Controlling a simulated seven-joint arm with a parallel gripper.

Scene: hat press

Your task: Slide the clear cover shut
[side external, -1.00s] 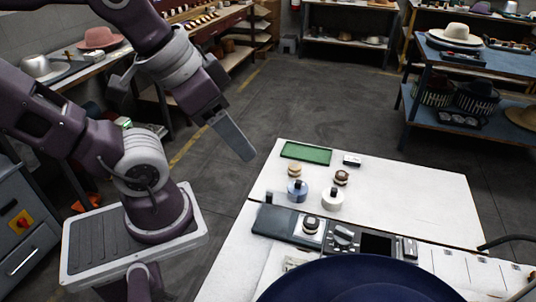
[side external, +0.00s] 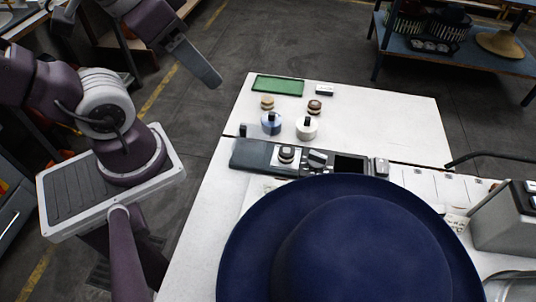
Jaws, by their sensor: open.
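A low control box lies across the table. Its left part is a dark slate panel (side external: 253,153). Beside that, a small knob with a dark top (side external: 286,155) stands on a pale patch. A grey lever-like part (side external: 318,158) and a dark screen (side external: 350,164) are farther right. I cannot make out the clear cover for certain. My gripper (side external: 196,64) is in the air beyond the table's left edge, well apart from the control box. It is open and empty, with one long grey finger showing clearly.
A large navy hat (side external: 350,245) fills the front and hides part of the table (side external: 390,120). A green tray (side external: 278,85), a blue pot (side external: 271,123), a white pot (side external: 307,128) and small knobs stand behind the box. A grey machine (side external: 508,222) stands at right.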

